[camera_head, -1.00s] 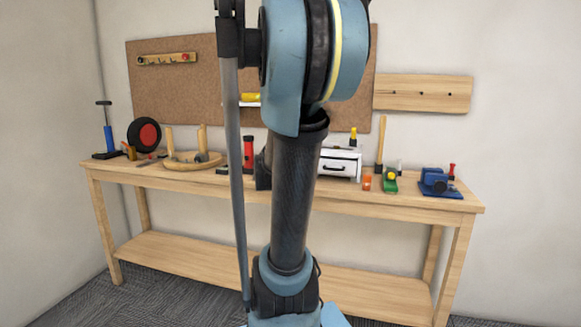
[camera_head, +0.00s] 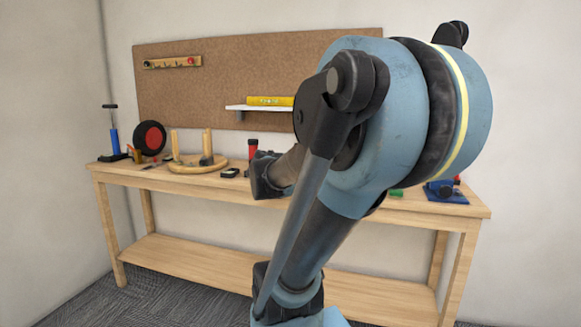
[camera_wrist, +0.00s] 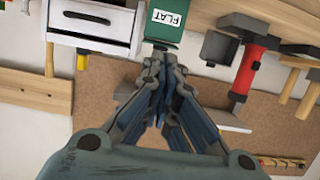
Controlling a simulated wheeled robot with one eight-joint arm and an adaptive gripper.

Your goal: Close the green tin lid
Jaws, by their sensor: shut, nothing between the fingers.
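A green tin (camera_wrist: 178,36) with a white label reading "FLAT" shows at the top middle of the wrist view, which looks at the bench with the board below. Its outer part is cut off by the frame edge, and I cannot tell how its lid stands. My gripper (camera_wrist: 166,78) is shut and empty, with its fingertips just below the tin in the picture. I cannot tell whether they touch it. In the head view my arm hides the tin.
A white drawer box (camera_wrist: 95,22) is left of the tin in the wrist view. In the head view a wooden ring with pegs (camera_head: 190,165) and a blue vise (camera_head: 445,190) stand on the bench (camera_head: 130,175).

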